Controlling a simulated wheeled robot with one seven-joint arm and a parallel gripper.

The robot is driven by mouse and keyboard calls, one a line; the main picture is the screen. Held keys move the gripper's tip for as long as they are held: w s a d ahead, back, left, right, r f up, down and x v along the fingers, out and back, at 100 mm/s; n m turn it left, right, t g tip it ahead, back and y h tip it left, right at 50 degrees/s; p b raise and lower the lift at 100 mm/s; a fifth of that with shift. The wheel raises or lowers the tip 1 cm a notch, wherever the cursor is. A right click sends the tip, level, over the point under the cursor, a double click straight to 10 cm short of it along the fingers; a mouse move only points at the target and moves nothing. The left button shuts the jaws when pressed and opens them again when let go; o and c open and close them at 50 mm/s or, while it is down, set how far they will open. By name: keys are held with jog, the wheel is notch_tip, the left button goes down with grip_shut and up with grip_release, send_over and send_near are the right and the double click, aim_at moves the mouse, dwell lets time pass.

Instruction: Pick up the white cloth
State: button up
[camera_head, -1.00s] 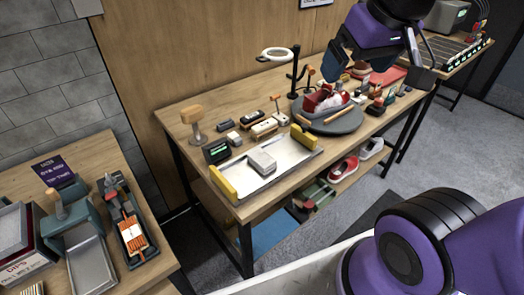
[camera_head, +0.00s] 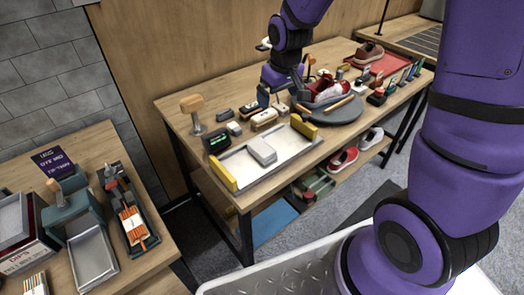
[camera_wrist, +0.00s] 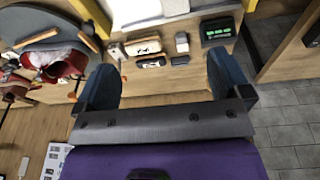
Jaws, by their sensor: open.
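A pale folded block (camera_head: 262,150), possibly the white cloth, lies on the shallow light tray (camera_head: 291,157). A red sneaker (camera_head: 322,88) with whitish patches sits on the round grey stand (camera_head: 338,113); I cannot tell whether a cloth lies on it. The sneaker (camera_wrist: 68,65) is at the left in the wrist view. My gripper (camera_head: 281,98) is above the back of the table, behind the tray and left of the sneaker. In the wrist view my gripper (camera_wrist: 162,66) has its blue fingers wide apart, with nothing between them.
Brushes (camera_head: 264,120) and small blocks stand behind the tray. A green-lit device (camera_head: 216,141) and a wooden-handled tool (camera_head: 193,112) are at the left. Yellow blocks (camera_head: 304,126) border the tray. Crowded bottles and tools fill the right side.

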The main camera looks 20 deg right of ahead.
jog(key=g, duration=0.1)
send_near(262, 147)
jog(key=shift+n, duration=0.4)
jog(key=shift+w+f, duration=0.2)
jog(key=shift+f, duration=1.5)
jog(key=shift+w+f, duration=0.25)
jog(key=shift+f, duration=1.45)
jog(key=shift+w+f, duration=0.2)
jog(key=shift+f, duration=1.45)
jog(key=c, duration=1.1)
jog(key=shift+r, duration=0.1)
